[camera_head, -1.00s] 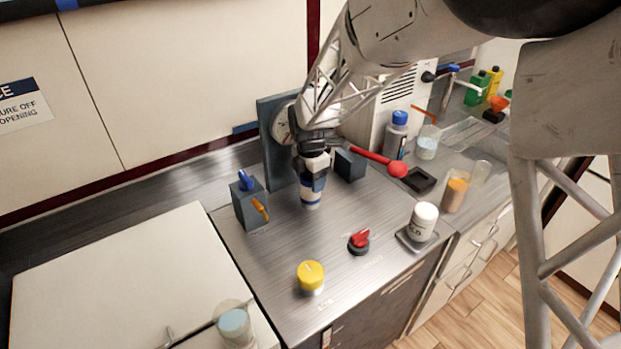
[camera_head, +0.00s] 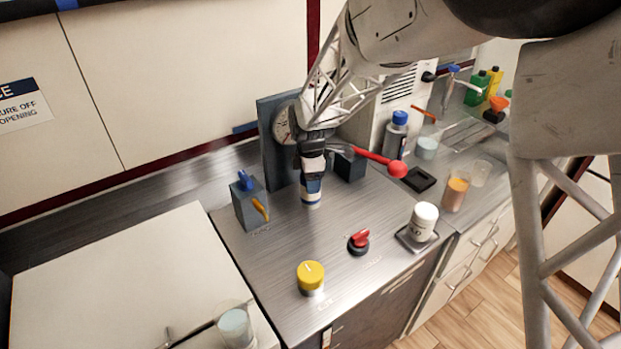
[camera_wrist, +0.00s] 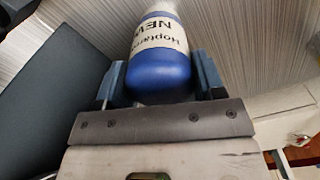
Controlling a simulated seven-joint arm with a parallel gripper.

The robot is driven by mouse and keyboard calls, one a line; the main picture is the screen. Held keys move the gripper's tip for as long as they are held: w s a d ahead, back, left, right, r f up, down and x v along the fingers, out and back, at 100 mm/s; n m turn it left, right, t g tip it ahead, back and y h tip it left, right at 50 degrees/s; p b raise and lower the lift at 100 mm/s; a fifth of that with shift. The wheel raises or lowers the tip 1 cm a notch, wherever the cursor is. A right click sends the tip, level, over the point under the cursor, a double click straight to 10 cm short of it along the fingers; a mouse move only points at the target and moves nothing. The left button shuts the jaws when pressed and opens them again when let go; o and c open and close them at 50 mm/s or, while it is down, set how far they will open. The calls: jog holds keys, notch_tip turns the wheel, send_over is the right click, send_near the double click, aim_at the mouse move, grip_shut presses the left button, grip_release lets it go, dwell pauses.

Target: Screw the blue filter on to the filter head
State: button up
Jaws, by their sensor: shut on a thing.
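The blue filter (camera_head: 311,187) is upright, blue with a white label band, near the gauge panel. My gripper (camera_head: 312,176) is above it, with its fingers around it. In the wrist view my gripper (camera_wrist: 160,85) has its two fingers against either side of the filter's blue body (camera_wrist: 160,70), and the label reads "NEW". The far end of the filter runs out of the wrist view. I cannot pick out the filter head clearly; my wrist and gripper cover part of the panel (camera_head: 270,145) and its gauge.
A red-knobbed lever (camera_head: 380,160) sticks out right of my gripper. A grey valve block (camera_head: 249,203) stands left. A yellow-capped jar (camera_head: 311,278), a red knob (camera_head: 358,242) and a white canister (camera_head: 423,222) stand in front. The counter between them is clear.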

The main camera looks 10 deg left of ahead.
jog(key=o, duration=1)
jog(key=shift+r, duration=0.1)
jog(key=shift+r, duration=3.85)
jog(key=shift+d, duration=0.1)
jog(key=shift+s+d+r, duration=0.15)
jog(key=shift+d+r, duration=0.1)
jog(key=shift+d, duration=0.05)
jog(key=s+d+r+m, duration=0.6)
jog(key=d+r, duration=0.1)
jog(key=d, duration=0.4)
jog(key=s+d+r+m+t, duration=0.1)
jog(key=s+d+m, duration=0.7)
jog(key=s, duration=0.5)
jog(key=s+d+r+m+t, duration=0.1)
jog(key=s+d+m, duration=0.7)
jog(key=s+d, duration=0.4)
jog(key=shift+s+r+m+t, duration=0.3)
jog(key=shift+s+r+m, duration=0.1)
jog(key=shift+s, duration=0.55)
